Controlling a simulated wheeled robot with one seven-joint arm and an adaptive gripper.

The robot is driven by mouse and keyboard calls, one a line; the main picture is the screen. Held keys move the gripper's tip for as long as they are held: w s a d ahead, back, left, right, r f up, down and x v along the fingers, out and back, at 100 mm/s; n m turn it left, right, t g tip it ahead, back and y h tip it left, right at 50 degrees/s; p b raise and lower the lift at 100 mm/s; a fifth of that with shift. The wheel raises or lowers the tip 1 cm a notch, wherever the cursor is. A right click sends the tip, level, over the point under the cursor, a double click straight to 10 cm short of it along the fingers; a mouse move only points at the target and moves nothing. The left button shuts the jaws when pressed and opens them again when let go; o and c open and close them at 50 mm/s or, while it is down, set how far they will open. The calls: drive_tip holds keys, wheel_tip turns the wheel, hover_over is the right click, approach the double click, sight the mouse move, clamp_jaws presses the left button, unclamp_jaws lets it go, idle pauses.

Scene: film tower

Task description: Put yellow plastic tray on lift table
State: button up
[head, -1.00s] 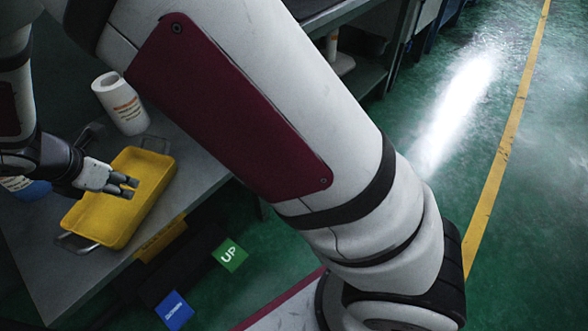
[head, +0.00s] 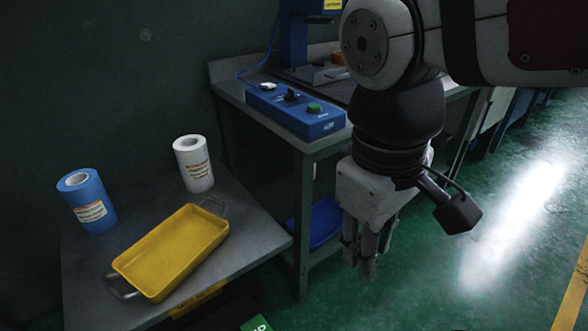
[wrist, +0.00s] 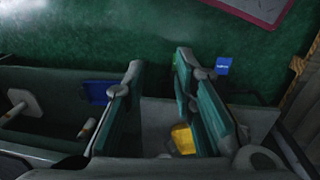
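The yellow plastic tray (head: 172,252) lies flat on the grey top of the lift table (head: 240,250), with a metal handle at each end. It also shows in the wrist view (wrist: 183,139), partly hidden by a finger. My gripper (head: 366,268) points down, to the right of the lift table and clear of the tray. In the wrist view its two fingers (wrist: 158,75) stand apart with nothing held between them.
A blue roll (head: 87,201) and a white roll (head: 193,163) stand behind the tray on the same table. A workbench with a blue control box (head: 296,110) is just right of it. A blue bin (head: 318,222) sits low under the bench. Green floor is open at right.

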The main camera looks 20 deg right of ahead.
drive_tip(key=s+f+m+y, duration=0.1)
drive_tip(key=s+m, duration=0.2)
drive_tip(key=s, duration=0.4)
drive_tip(key=shift+a+m, duration=0.2)
drive_tip(key=shift+m, duration=0.2)
wheel_tip(320, 180, up, 30)
drive_tip(key=t+p, duration=0.3)
drive_tip(key=p, duration=2.5)
drive_tip(key=shift+d+t, duration=0.3)
drive_tip(key=shift+t, duration=0.1)
